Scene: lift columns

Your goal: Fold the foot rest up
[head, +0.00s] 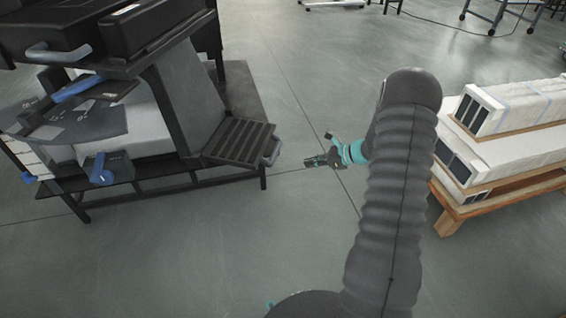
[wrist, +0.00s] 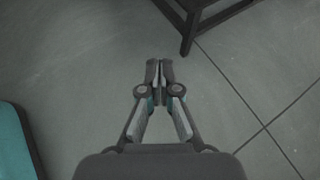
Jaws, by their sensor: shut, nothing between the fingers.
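The foot rest (head: 238,141) is a dark ribbed plate at the right end of the dark machine frame on the left of the head view. It is folded out and lies nearly flat, slightly tilted, with a grey loop handle (head: 273,151) at its right edge. My gripper (head: 308,161) is to the right of the handle, apart from it, pointing left. In the wrist view my gripper (wrist: 159,66) is shut and empty above bare floor. A dark leg of the frame (wrist: 188,32) shows ahead of it; the foot rest itself cannot be made out there.
The machine frame (head: 168,178) stands on legs at the left, with blue levers and a dark padded top (head: 90,25). A wooden pallet (head: 447,224) with long white packages (head: 520,103) stands at the right. Grey floor between them is clear apart from my arm.

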